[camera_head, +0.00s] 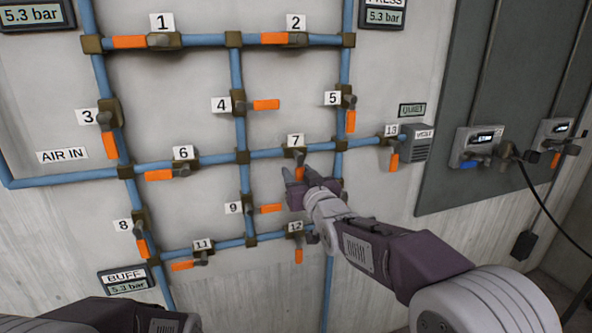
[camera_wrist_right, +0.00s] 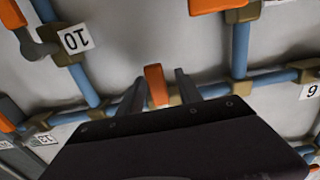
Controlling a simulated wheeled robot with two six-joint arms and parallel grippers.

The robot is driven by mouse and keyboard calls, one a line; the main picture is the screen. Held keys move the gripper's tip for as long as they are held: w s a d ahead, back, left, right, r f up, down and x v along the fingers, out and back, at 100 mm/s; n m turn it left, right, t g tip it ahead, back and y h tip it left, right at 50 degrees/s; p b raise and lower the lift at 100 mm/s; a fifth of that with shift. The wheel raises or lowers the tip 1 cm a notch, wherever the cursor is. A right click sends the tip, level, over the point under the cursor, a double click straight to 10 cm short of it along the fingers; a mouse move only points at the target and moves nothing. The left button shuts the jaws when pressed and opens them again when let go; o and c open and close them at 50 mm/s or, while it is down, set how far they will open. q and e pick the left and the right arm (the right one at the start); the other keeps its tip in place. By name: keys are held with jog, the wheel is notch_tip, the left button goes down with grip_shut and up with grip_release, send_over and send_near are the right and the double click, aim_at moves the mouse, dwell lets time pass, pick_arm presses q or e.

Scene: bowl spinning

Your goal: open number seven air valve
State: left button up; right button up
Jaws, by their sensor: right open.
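The number seven air valve (camera_head: 297,153) sits on a horizontal blue pipe, below its white "7" label (camera_head: 295,140). Its orange handle (camera_head: 299,174) hangs down, across the pipe. My right gripper (camera_head: 297,176) is open at this handle, with its fingers on either side. In the right wrist view the orange handle (camera_wrist_right: 155,80) shows between the two grey fingers of the gripper (camera_wrist_right: 158,88), with gaps beside it. The handle's lower part is hidden behind the gripper body. Part of my left arm shows at the bottom left, but its gripper is out of view.
Nearby are valve 5's orange handle (camera_head: 350,121), valve 9's handle (camera_head: 270,208), valve 12's handle (camera_head: 299,256) and valve 13's handle (camera_head: 394,161). The "10" label (camera_wrist_right: 76,39) shows in the right wrist view. A grey panel (camera_head: 432,190) stands at the right.

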jog(key=shift+x, duration=1.1)
jog(key=shift+d, duration=0.15)
grip_shut()
dwell(0.4)
